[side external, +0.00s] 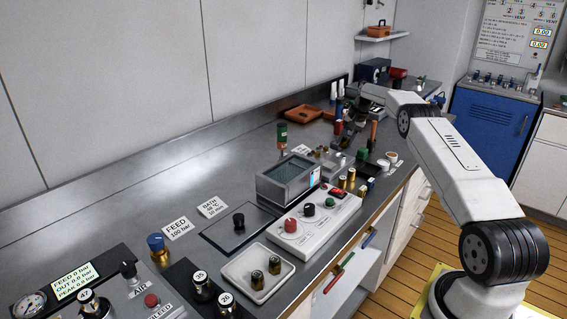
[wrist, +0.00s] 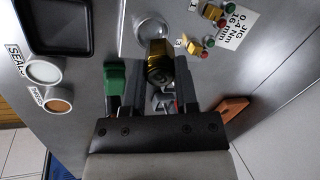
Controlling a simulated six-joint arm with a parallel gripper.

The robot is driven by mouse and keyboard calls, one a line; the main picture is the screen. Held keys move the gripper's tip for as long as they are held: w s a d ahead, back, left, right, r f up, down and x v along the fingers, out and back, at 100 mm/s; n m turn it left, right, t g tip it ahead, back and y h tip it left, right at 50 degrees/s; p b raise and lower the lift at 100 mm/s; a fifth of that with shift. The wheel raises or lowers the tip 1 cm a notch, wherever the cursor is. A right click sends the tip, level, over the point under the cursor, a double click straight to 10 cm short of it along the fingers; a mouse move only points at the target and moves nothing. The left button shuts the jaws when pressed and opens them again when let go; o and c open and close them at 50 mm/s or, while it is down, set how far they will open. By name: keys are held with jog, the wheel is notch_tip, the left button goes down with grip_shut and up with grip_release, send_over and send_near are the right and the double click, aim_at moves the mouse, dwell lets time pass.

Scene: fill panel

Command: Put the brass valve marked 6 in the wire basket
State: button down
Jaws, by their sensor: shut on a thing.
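My gripper (wrist: 156,62) is shut on a brass piece, the brass valve (wrist: 158,70), held between its two dark fingers in the wrist view. I cannot read a 6 on it. Beyond the held valve is a round pale metal fitting on the bench; I cannot tell whether they touch. In the side external view my gripper is over the far part of the bench, small and partly lost among objects, and the valve cannot be made out. I cannot identify a wire basket in either view.
A green-topped object (wrist: 115,80) stands close left of the fingers. Small valves with coloured handles (wrist: 208,42) lie by the JIG card (wrist: 237,27). Two round cups (wrist: 45,71) and a dark tray (wrist: 55,28) are at left. A brown tray (side external: 303,113) lies on the bench.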

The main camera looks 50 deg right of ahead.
jog(key=shift+a+r, duration=0.1)
dwell(0.4)
jog(key=shift+w+a+r, duration=0.25)
jog(key=shift+a, duration=0.2)
jog(key=w+a+r+n+g, duration=0.15)
jog(key=a+r, duration=0.25)
jog(key=a, duration=0.4)
jog(key=s+a+r+n, duration=0.1)
jog(key=s+a+n, duration=0.1)
jog(key=s+a, duration=0.2)
jog(key=s+a+r+n+g+h, duration=0.1)
jog(key=s+a, duration=0.3)
jog(key=a, duration=0.7)
jog(key=s+a+r+n, duration=0.2)
jog(key=s+a+r, duration=0.1)
jog(key=a, duration=0.5)
jog(key=shift+s+r+n+g, duration=0.2)
jog(key=shift+s+n+g, duration=0.15)
jog(key=shift+s, duration=0.1)
jog(key=shift+w+d, duration=0.1)
